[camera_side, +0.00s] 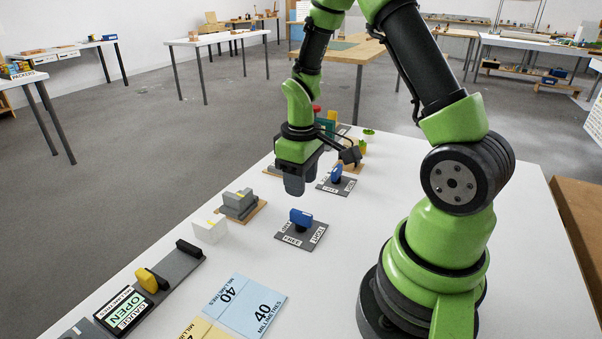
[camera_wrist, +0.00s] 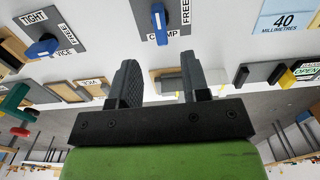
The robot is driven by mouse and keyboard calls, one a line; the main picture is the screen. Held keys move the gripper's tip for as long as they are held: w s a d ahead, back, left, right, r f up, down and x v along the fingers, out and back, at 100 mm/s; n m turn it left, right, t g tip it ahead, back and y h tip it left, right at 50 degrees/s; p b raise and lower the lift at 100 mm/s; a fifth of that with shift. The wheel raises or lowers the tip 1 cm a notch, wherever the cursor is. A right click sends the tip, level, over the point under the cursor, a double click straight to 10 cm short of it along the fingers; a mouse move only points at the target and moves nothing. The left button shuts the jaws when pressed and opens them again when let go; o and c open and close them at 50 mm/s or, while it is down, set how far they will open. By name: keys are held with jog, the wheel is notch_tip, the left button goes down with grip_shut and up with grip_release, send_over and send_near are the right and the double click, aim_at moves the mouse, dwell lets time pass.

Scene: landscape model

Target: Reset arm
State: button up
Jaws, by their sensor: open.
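My gripper (camera_side: 296,186) hangs above the white table, with its two dark fingers pointing down. In the wrist view the fingers (camera_wrist: 157,72) are spread apart, with nothing between them. A blue knob (camera_side: 300,218) on a dark plate marked FREE and TIGHT stands in front of the gripper; in the wrist view its plate reads CLAMP. A second blue knob (camera_side: 336,173) stands farther back on a similar plate; in the wrist view this VICE knob (camera_wrist: 42,47) is at upper left. My gripper appears clear of both knobs.
A grey block device on a wooden base (camera_side: 258,211) and a white block (camera_side: 209,231) line the table's left edge. A gauge with a yellow part (camera_side: 147,280) and a green OPEN display (camera_side: 126,312) is nearer. A blue 40-millimetre card (camera_side: 243,302) lies flat. Clear table (camera_side: 345,240) lies before my base.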

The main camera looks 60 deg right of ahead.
jog(key=shift+r, duration=0.6)
jog(key=shift+r, duration=0.1)
jog(key=s+a+r+m+t, duration=0.1)
jog(key=a+r+t, duration=0.15)
jog(key=r, duration=0.35)
jog(key=s+a+r+m+t, duration=0.1)
jog(key=a+r, duration=0.2)
jog(key=r, duration=0.2)
jog(key=s+a+r+m+t+y, duration=0.2)
jog(key=s+a+r+t, duration=0.1)
jog(key=s+a+r, duration=0.4)
jog(key=shift+s+a+r+t, duration=0.15)
jog(key=shift+s+r+t, duration=0.3)
jog(key=shift+s, duration=0.4)
